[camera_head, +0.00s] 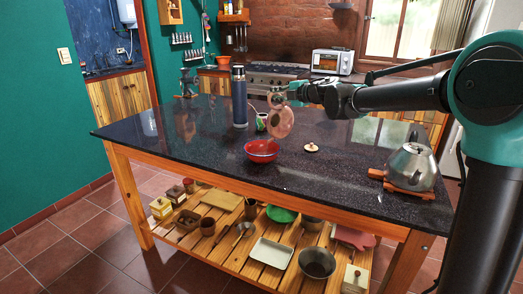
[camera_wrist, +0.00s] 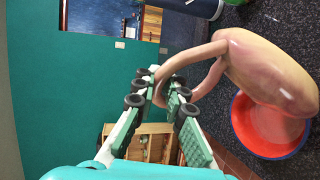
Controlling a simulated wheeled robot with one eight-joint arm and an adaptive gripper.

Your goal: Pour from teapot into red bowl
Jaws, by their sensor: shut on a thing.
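The pinkish teapot (camera_head: 281,123) hangs tilted in the air over the dark counter in the head view. In the wrist view its rounded body (camera_wrist: 262,68) is at the upper right, with its handle between my fingers. My gripper (camera_head: 284,95) is shut on that handle, and its fingers also show in the wrist view (camera_wrist: 165,88). The red bowl (camera_head: 262,151) stands upright on the counter, below the teapot. In the wrist view the teapot partly covers the bowl (camera_wrist: 262,138). I cannot tell whether any liquid is flowing.
A small pale lid (camera_head: 311,147) lies right of the bowl. A dark blue flask (camera_head: 239,97) and a small cup (camera_head: 261,121) stand behind it. A steel kettle (camera_head: 411,167) is at the right on a wooden board. The counter's left front is clear.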

